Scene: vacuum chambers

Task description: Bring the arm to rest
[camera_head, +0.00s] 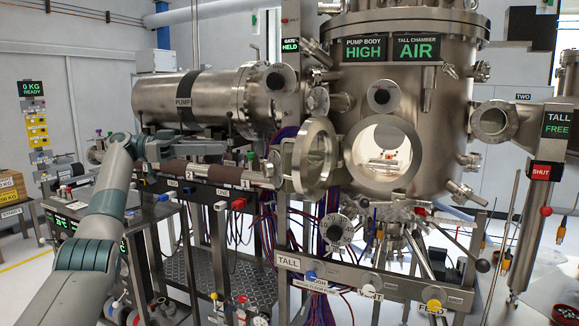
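My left arm (90,240) comes in from the lower left, grey with teal joint bands. It reaches up to the left end of a horizontal metal rod with a brown sleeve (205,173). My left gripper (152,162) is small and dark here, at or close to the rod's left end. I cannot tell whether its fingers touch the rod or how far they are apart. My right gripper is not in view.
A large steel chamber (440,130) stands at centre right, its round door (315,158) swung open to the left. A pump cylinder (165,98) lies behind the rod. Cables and the rail marked TALL (370,284) are in front. Floor shows at far left.

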